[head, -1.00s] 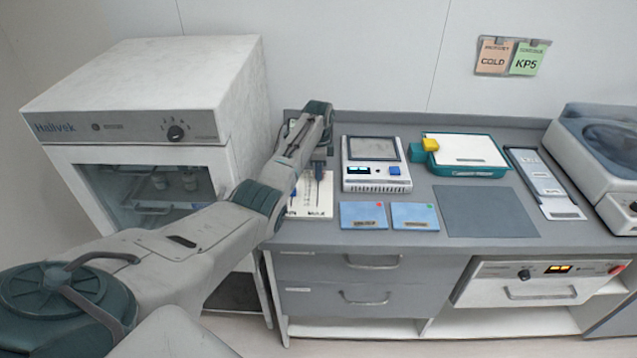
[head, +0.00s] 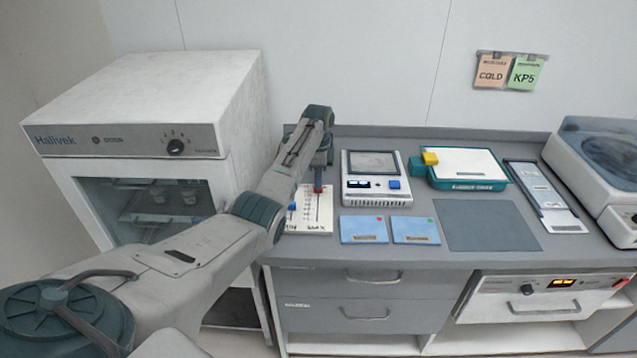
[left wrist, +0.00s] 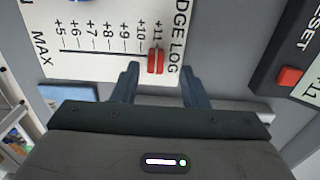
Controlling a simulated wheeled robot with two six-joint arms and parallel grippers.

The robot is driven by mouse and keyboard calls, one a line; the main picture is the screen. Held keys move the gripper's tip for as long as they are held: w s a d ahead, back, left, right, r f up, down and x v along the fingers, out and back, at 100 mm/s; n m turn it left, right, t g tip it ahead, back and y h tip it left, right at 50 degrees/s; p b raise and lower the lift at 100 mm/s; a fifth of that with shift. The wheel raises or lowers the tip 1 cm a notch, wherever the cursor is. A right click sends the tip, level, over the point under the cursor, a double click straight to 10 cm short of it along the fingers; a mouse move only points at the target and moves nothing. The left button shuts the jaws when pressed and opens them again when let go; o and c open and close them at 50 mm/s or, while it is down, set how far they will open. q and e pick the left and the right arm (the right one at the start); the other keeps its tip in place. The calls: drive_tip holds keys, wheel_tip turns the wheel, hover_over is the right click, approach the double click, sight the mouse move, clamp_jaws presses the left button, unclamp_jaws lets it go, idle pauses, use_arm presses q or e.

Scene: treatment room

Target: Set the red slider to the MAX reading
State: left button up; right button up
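The red slider (left wrist: 155,62) sits in a dark straight slot on a white scale panel (left wrist: 105,68), at the end by the +11 mark. The printed marks run from +5 to +11, and the word MAX is printed beyond the +5 end. In the head view the red slider (head: 318,188) shows at the far end of the panel (head: 318,222). My left gripper (left wrist: 158,84) is open, its fingers apart with nothing between the tips. The slider lies just ahead of the gap between them; contact is not visible. My right gripper is out of view.
A blue slider (head: 292,206) is on the same panel, to the left. A device with a screen (head: 376,163) stands close on the right. Two blue cards (head: 364,230) lie in front of it. A white cabinet (head: 150,95) stands left of the counter.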

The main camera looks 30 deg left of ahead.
use_arm(q)
wheel_tip(320, 180, up, 8)
drive_tip(key=b, duration=0.2)
drive_tip(key=shift+a+r, duration=0.1)
idle(0.4)
